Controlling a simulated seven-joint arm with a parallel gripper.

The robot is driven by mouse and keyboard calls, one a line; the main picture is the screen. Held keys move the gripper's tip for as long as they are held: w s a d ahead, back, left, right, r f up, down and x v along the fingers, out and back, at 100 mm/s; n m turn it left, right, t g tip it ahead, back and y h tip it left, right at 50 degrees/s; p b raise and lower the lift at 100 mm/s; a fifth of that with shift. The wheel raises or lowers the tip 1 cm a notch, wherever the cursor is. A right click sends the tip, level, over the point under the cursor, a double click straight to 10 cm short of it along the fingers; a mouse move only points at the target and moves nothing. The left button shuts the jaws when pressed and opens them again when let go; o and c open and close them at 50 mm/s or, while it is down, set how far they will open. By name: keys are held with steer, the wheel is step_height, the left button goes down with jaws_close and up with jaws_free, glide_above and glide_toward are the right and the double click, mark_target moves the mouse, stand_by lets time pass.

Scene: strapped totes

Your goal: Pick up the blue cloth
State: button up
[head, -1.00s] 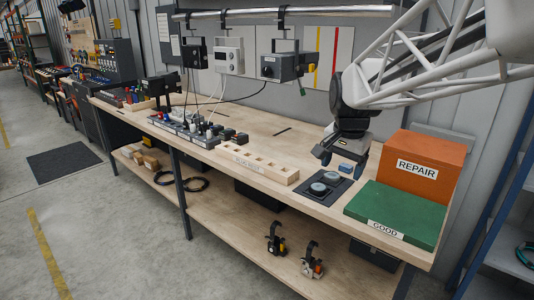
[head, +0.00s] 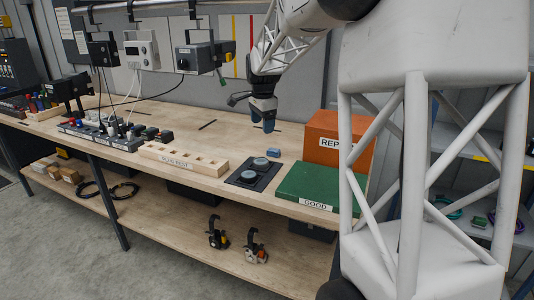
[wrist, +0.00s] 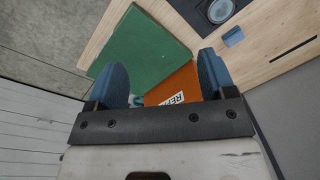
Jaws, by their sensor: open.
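The blue cloth (head: 273,152) is a small folded-looking blue piece lying on the wooden bench, just behind the black pad with two round discs. It also shows in the wrist view (wrist: 233,36), at the upper right, beyond the right finger and outside the jaws. My gripper (head: 263,122) is in the air above the bench, behind the cloth in the head view and apart from it. Its two blue fingers are spread wide in the wrist view (wrist: 160,66), with nothing between them. The green and orange boxes show below and beyond the fingers.
The green GOOD box (head: 308,185) and the taller orange REPAIR box (head: 335,135) stand right of the cloth. The black pad (head: 240,178) and a slotted wooden block (head: 183,158) lie to the left. Instruments (head: 198,58) hang from a rail above. Bench behind the cloth is clear.

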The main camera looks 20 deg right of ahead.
steer(key=w+d+f+m, duration=0.3)
steer(key=w+f, duration=0.1)
steer(key=w, duration=0.3)
steer(key=w+d+f+m, duration=0.2)
steer(key=w+d+f, duration=0.15)
steer(key=w, duration=0.35)
steer(key=m+g, duration=0.1)
steer(key=m, duration=0.5)
glide_above(274, 150)
step_height(274, 150, down, 11)
steer(key=shift+w+r, duration=0.1)
steer(key=shift+w+f, duration=0.1)
steer(key=shift+f, duration=0.1)
steer(key=shift+f, duration=1.25)
steer(key=shift+f, duration=2.65)
